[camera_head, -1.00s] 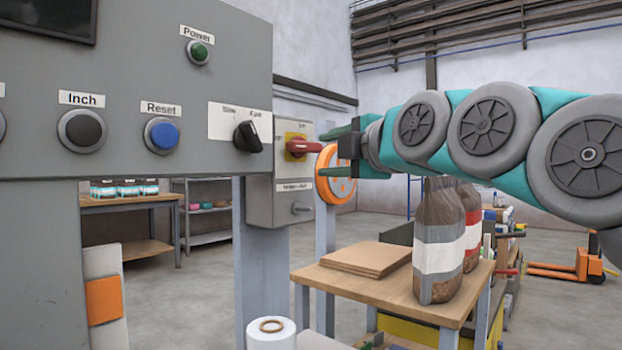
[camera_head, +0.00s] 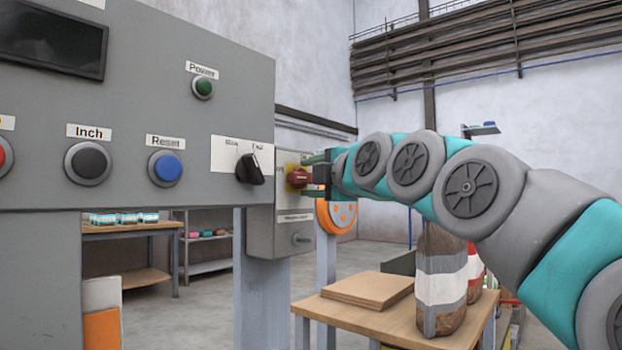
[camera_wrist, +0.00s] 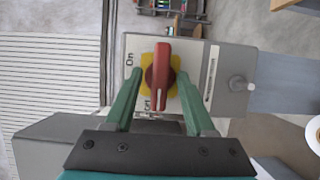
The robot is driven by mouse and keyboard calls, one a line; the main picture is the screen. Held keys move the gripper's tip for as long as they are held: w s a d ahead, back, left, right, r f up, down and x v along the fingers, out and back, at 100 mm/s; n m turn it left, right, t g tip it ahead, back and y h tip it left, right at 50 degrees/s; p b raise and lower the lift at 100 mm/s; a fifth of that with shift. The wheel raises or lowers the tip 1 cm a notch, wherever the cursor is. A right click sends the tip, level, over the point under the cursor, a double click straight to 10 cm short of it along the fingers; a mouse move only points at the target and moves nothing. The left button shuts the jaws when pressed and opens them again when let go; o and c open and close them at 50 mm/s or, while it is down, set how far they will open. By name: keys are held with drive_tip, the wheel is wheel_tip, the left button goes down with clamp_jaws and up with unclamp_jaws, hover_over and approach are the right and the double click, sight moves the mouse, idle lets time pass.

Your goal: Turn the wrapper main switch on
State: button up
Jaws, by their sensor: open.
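The wrapper main switch is a red handle (camera_head: 298,178) on a yellow plate, on a grey box (camera_head: 262,235) right of the big panel. In the wrist view the red handle (camera_wrist: 160,65) lies lengthwise up and down the picture over the yellow plate (camera_wrist: 147,73). An "On" label (camera_wrist: 130,60) is left of it; a second label near the handle's lower end is partly hidden. My gripper (camera_wrist: 160,78) is open, its green fingers on either side of the handle, with gaps showing. In the head view my gripper (camera_head: 312,172) is at the switch and covers part of it.
The grey panel (camera_head: 120,120) with buttons and a black selector knob (camera_head: 250,169) stands close on the left. A small knob (camera_wrist: 237,84) sits on the switch box. An orange wheel (camera_head: 337,215) is just behind my gripper. A table (camera_head: 390,325) with bags stands below.

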clamp_jaws()
idle(0.4)
